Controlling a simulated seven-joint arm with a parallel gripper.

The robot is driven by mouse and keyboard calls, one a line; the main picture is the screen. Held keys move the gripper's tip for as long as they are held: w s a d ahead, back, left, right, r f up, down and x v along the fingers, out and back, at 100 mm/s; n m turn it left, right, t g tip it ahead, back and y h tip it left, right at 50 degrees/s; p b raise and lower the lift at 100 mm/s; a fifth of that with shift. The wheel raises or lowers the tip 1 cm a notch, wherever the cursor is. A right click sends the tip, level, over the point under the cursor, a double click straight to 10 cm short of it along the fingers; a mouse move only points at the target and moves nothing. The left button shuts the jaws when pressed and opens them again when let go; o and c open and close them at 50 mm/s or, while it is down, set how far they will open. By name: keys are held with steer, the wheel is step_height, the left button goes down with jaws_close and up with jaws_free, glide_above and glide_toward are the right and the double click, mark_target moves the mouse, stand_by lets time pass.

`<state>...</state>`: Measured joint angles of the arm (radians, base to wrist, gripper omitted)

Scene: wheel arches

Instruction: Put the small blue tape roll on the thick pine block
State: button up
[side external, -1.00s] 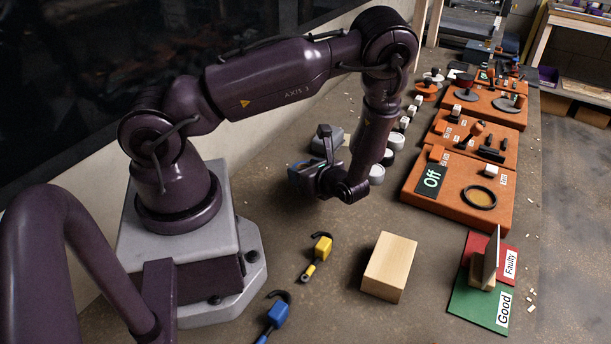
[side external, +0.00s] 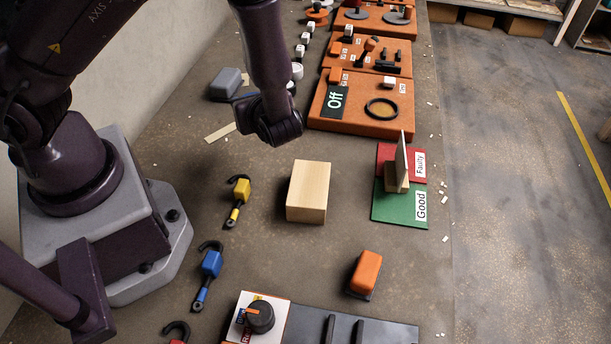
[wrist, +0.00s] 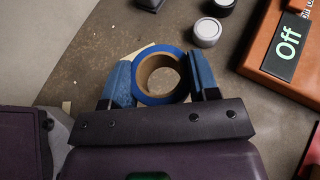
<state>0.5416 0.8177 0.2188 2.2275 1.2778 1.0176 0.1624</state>
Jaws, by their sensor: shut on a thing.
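In the wrist view the blue tape roll (wrist: 160,98), with a cardboard core, sits between the two blue fingers of my gripper (wrist: 160,78). The fingers are shut on its outer sides, and its open hole faces the camera. In the side external view my wrist hides the fingers and the roll. The thick pine block (side external: 307,192) lies on the bench below and right of my wrist in that view, with its top bare. The block is out of the wrist view.
Orange panels (side external: 360,103) line the bench behind the block. A green and red board (side external: 398,207) with an upright plate stands right of it. A yellow hook (side external: 238,200) and a blue hook (side external: 208,272) lie to its left. An orange block (side external: 365,273) is in front.

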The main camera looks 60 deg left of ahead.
mark_target(308, 185)
steer(key=w+d+r+m+t+h, duration=0.15)
steer(key=d+m+t+h, duration=0.5)
steer(key=d, duration=0.85)
steer(key=shift+d+f+m+t+y, duration=0.1)
steer(key=shift+f+m+t+y, duration=0.25)
steer(key=shift+f, duration=0.85)
steer(key=shift+d+f+m+t+y, duration=0.1)
steer(key=shift+f+m+t+y, duration=0.2)
steer(key=shift+f, duration=0.95)
steer(key=shift+d+f+m+t+y, duration=0.1)
steer(key=shift+f+m+t+y, duration=0.2)
steer(key=shift+f, duration=0.9)
steer(key=shift+f, duration=0.1)
steer(key=o, duration=0.9)
